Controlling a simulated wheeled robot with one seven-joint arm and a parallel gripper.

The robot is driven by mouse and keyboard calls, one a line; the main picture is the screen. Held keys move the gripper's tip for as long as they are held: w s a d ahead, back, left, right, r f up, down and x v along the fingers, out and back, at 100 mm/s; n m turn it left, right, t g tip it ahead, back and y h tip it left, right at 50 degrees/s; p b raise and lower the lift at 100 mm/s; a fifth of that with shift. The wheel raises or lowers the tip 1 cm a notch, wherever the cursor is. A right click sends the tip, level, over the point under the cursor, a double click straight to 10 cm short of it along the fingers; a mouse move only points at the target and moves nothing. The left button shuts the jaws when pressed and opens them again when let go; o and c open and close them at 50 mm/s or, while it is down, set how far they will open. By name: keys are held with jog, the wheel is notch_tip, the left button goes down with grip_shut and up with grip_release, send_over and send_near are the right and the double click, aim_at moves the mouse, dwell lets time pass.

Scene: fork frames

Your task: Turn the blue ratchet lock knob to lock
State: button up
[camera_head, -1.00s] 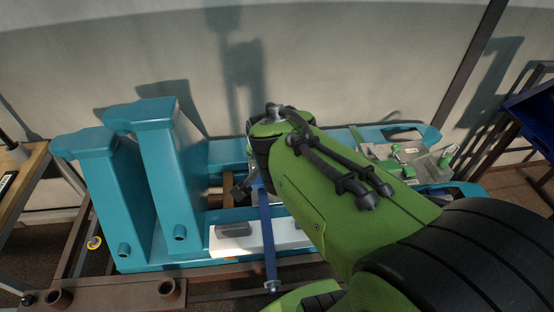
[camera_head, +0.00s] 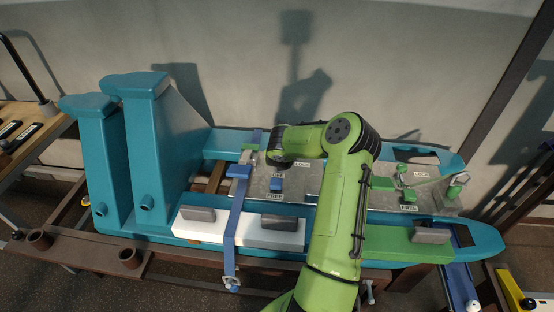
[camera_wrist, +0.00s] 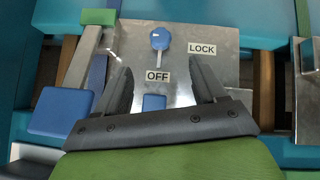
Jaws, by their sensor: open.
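The blue ratchet lock knob (camera_wrist: 160,39) shows in the wrist view on a grey metal plate (camera_wrist: 220,75). Its thin pale lever points down toward the OFF label (camera_wrist: 157,76). The LOCK label (camera_wrist: 201,48) is to its right. My gripper (camera_wrist: 165,72) is open and empty, its two dark fingers below the knob on the picture and apart from it. A blue block (camera_wrist: 154,102) shows between the fingers near the palm. In the head view the knob and my fingers cannot be made out; my arm stands over the plate (camera_head: 312,185).
A blue strap (camera_head: 233,215) with a blue block (camera_wrist: 62,112) runs left of the plate. A white block (camera_head: 275,233) and a green bar (camera_head: 400,238) lie along the front. Two tall teal posts (camera_head: 150,140) stand at the left; a green-handled lever (camera_head: 430,183) is at the right.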

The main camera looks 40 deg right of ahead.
jog(key=b+x, duration=0.4)
jog(key=x, duration=0.9)
jog(key=shift+s+f, duration=0.1)
jog(key=shift+f, duration=0.2)
jog(key=c, duration=1)
